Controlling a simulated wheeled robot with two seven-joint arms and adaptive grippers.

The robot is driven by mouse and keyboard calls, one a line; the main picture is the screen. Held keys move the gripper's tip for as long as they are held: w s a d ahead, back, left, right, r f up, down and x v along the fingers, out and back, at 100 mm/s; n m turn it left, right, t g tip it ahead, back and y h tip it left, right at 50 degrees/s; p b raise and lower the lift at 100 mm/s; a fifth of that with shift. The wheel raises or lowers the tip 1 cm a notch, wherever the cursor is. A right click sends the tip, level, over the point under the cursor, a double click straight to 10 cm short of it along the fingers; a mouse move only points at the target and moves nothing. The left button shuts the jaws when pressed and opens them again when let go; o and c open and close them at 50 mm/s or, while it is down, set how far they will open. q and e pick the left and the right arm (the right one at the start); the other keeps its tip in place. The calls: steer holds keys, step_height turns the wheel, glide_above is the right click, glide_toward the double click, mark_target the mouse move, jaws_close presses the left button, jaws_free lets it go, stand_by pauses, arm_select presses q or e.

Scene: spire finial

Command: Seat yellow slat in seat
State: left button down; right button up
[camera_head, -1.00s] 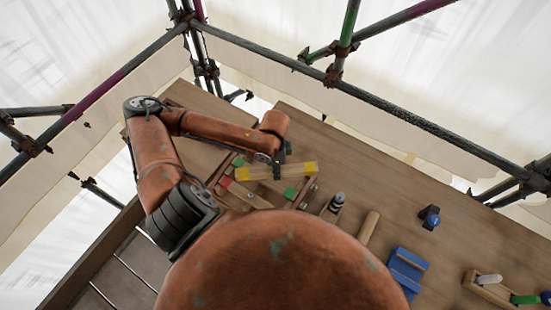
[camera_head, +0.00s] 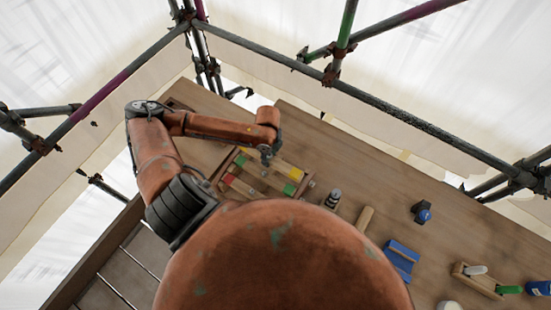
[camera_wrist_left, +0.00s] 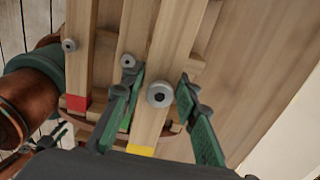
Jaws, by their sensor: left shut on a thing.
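The yellow slat is a wooden bar with yellow ends; one yellow end (camera_head: 296,174) shows in the head view, another in the left wrist view (camera_wrist_left: 141,150). My left gripper (camera_head: 266,157) is shut on the slat near its middle, with a finger on each side in the left wrist view (camera_wrist_left: 160,80). The slat lies along the far side of the wooden rack (camera_head: 308,194), roughly parallel to the red-ended slat (camera_wrist_left: 77,104) and a green-ended slat (camera_head: 289,188). I cannot tell whether it is fully down in its seat. My right gripper is not in view.
A grey round knob (camera_wrist_left: 160,94) shows between the fingers. Right of the rack stand a dark-and-light striped piece (camera_head: 333,197), a wooden bar (camera_head: 363,222), a blue holder (camera_head: 401,260) and a blue-and-black item (camera_head: 423,212). The table beyond the rack is clear.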

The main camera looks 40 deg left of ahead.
arm_select(q)
steer(key=w+f, duration=0.4)
steer(key=f, duration=0.1)
steer(key=shift+f+p, duration=0.1)
steer(key=shift+p, duration=0.2)
steer(key=f, duration=0.3)
steer(key=shift+w+f, duration=0.2)
steer(key=c, duration=1.5)
jaws_free()
steer(key=shift+f, duration=0.1)
step_height(320, 180, up, 12)
steer(key=shift+b, duration=0.4)
